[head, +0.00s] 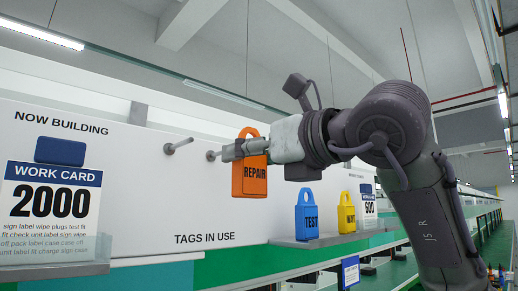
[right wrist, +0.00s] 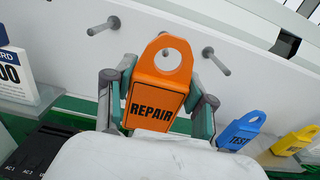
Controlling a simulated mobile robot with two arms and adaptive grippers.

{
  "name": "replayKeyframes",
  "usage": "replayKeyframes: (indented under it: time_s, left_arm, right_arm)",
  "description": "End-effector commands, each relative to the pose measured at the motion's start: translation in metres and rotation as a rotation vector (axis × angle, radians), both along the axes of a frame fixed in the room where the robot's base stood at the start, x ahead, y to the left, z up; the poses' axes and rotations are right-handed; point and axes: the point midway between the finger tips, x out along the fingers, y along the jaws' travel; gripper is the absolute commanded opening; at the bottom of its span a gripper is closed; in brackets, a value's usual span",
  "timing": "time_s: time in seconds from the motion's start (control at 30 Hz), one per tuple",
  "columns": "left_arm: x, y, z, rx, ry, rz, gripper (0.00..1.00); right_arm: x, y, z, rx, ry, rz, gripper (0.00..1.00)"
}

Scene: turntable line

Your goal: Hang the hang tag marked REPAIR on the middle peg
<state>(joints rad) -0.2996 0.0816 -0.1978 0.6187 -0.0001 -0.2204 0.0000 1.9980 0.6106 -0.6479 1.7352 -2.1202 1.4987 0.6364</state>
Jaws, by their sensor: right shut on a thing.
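The orange REPAIR tag (head: 250,178) is held upright with its loop on top, in front of the white board. My right gripper (head: 245,150) is shut on it. In the right wrist view the tag (right wrist: 155,95) sits between the two fingers, its loop above them. In the head view one peg (head: 178,146) is left of the gripper, and another peg (head: 212,155) is just beside the fingertips. The right wrist view shows a peg on the left (right wrist: 103,27) and one on the right (right wrist: 215,60); the tag's loop lies between them in the picture.
A blue TEST tag (head: 307,218) and a yellow WAIT tag (head: 347,215) stand on a grey ledge (head: 290,242) below right. A WORK CARD 2000 (head: 50,205) stands at the left.

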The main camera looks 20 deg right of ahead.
Motion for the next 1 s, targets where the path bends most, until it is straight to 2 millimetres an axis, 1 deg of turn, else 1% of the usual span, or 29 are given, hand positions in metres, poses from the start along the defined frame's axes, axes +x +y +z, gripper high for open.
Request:
replayKeyframes:
  time_s: [0.77,0.8,1.0]
  left_arm:
    - [0.001,-0.001,0.020,-0.002,-0.003,-0.003,0.00]
    - [0.001,-0.002,0.015,-0.002,-0.003,-0.003,0.00]
    - [0.001,-0.003,0.012,-0.004,-0.002,-0.003,0.00]
  right_arm:
    - [0.044,0.016,-0.002,0.000,0.000,0.000,0.20]
    - [0.046,0.016,-0.006,0.000,-0.001,-0.001,0.20]
    - [0.053,0.019,-0.010,-0.001,-0.001,-0.001,0.20]
